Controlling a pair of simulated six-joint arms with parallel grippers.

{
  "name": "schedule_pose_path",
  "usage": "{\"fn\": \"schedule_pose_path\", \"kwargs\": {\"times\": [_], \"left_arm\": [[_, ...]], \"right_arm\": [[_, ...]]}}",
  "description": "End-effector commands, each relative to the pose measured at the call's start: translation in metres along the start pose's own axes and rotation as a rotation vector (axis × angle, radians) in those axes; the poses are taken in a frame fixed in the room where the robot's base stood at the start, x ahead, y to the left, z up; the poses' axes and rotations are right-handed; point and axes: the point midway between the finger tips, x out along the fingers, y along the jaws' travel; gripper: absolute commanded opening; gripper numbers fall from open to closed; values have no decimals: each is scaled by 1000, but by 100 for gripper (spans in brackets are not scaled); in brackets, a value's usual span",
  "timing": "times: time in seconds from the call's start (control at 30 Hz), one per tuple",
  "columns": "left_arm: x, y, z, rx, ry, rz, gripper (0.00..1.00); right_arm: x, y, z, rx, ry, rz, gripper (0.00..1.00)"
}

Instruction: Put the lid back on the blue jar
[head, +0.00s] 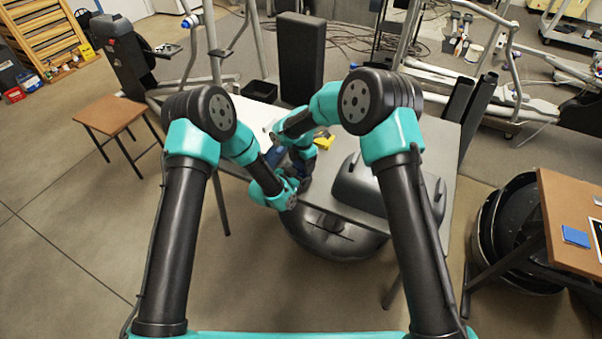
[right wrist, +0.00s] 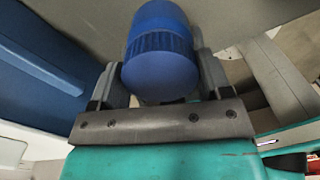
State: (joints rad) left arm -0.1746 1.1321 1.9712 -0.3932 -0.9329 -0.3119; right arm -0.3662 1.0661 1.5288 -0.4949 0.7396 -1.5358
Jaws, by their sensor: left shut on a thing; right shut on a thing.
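In the right wrist view my right gripper (right wrist: 162,75) is shut on a round blue piece (right wrist: 160,65) with a ribbed band, held between the two fingers. I cannot tell for certain whether it is the lid alone or the lid with part of the jar. In the head view both grippers come close together over the near left part of the table. My left gripper (head: 297,183) is shut, with what it holds mostly hidden by the wrists. A dark blue thing (head: 275,156) shows between the two forearms; I cannot tell whether it is the jar.
A grey table (head: 345,212) carries a dark grey rounded case (head: 372,186) right of the grippers. A yellow item (head: 323,141) lies behind them. A tall black box (head: 300,60) stands behind the table. A dark round object (head: 335,238) sits below the front edge.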

Motion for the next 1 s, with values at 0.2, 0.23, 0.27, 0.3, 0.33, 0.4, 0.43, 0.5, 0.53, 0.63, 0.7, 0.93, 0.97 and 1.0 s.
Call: {"fn": "schedule_pose_path", "kwargs": {"times": [0.2, 0.23, 0.27, 0.3, 0.33, 0.4, 0.43, 0.5, 0.53, 0.63, 0.7, 0.93, 0.97, 1.0], "left_arm": [[0, 0, -1, 1, 1, 0, 8], [0, 0, -1, 1, 1, 0, 8], [0, 0, -1, 1, 1, 0, 8], [0, 0, -1, 1, 1, 0, 8], [0, 0, -1, 1, 1, 0, 8], [0, 0, 0, 0, 1, 0, 8], [0, 0, 0, 0, 1, 0, 8], [0, 0, 0, 0, 1, 0, 8], [0, 0, 0, 0, 1, 0, 8], [0, 0, 0, 0, 1, 0, 8], [0, 0, 0, 0, 1, 0, 8], [0, 0, 0, 1, 1, 0, 8], [0, 0, 0, 1, 1, 0, 8], [0, 0, 0, 1, 1, 0, 8]], "right_arm": [[0, 0, 0, 2, 0, 0, 43], [0, 0, 0, 7, 0, 0, 43], [0, 0, 0, 14, 0, 0, 43], [0, 0, 0, 32, 0, 0, 43], [0, 0, 0, 50, 0, 0, 43], [0, 0, 0, 106, 0, 0, 43], [0, 0, 0, 134, 0, 0, 43], [0, 0, 0, 200, 0, 0, 43], [0, 0, 0, 224, 0, 0, 43], [0, 0, 0, 281, 0, 0, 43], [0, 0, 0, 294, 0, 0, 43], [0, 0, 0, 293, 0, 0, 72], [0, 0, 0, 293, 0, 0, 75], [0, 0, 0, 292, 0, 0, 79]]}}
